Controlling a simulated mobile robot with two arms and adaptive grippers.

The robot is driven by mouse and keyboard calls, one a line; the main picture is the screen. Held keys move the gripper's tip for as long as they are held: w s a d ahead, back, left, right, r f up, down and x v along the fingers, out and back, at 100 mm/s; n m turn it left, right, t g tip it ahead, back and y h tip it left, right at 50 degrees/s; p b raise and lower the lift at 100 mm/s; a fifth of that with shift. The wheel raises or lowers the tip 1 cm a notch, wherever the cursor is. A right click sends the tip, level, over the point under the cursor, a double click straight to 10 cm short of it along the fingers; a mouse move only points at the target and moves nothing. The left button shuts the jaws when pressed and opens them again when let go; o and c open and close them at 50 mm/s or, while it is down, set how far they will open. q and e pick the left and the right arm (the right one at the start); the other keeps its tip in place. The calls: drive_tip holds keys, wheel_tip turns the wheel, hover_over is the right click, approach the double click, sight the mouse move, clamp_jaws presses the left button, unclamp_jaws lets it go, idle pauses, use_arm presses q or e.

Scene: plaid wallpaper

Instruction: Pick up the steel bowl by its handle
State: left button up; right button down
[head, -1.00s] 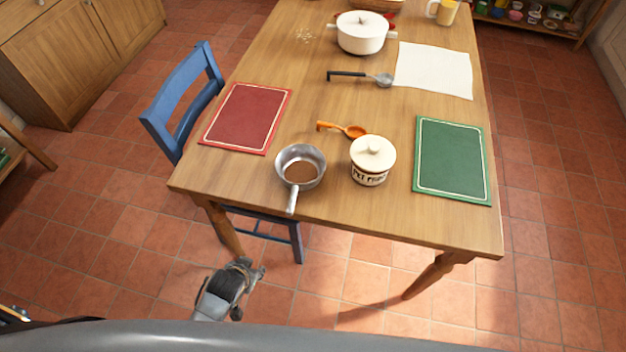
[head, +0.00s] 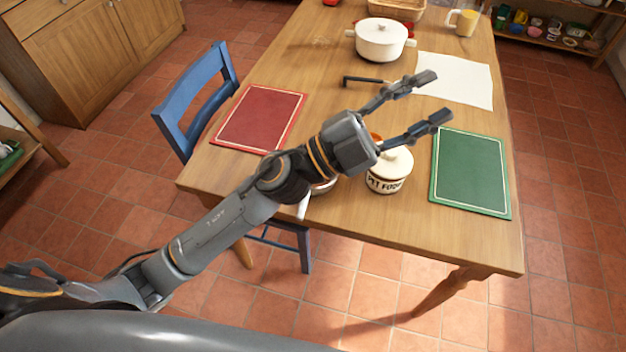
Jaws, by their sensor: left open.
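The steel bowl (head: 325,188) stands at the near edge of the table, mostly hidden under my left arm. A bit of its rim shows, and its handle (head: 304,207) points toward me past the table edge. My left gripper (head: 432,98) is open and empty, its two fingers spread to the right above the table. It is beyond and to the right of the bowl, not at the handle. My right gripper is not in view.
A pet food jar (head: 388,172) stands close right of the bowl. A red mat (head: 260,118) and a green mat (head: 470,172) lie on the table (head: 400,222). A white pot (head: 381,42), a dark-handled utensil (head: 362,80) and white paper (head: 462,78) lie farther back. A blue chair (head: 195,90) stands left.

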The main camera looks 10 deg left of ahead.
use_arm(q)
drive_tip(key=s+d+f+m+g, duration=0.1)
drive_tip(key=s+d+m+g, duration=0.3)
drive_tip(key=m+g, duration=0.25)
drive_tip(key=m+g+y, duration=0.5)
drive_tip(key=y, duration=1.6)
hover_over(302, 205)
wheel_tip(302, 205, down, 21)
drive_tip(key=shift+t, duration=0.25)
drive_tip(key=f, duration=0.8)
drive_tip(key=shift+w+d+p, duration=0.25)
drive_tip(key=shift+d+p, duration=0.15)
drive_tip(key=f, duration=0.1)
drive_tip(key=f+p, duration=0.1)
drive_tip(key=f, duration=0.3)
drive_tip(key=shift+s+a+p, duration=0.25)
drive_tip(key=shift+a+p, duration=0.05)
drive_tip(key=shift+a, duration=0.1)
drive_tip(key=shift+f, duration=0.3)
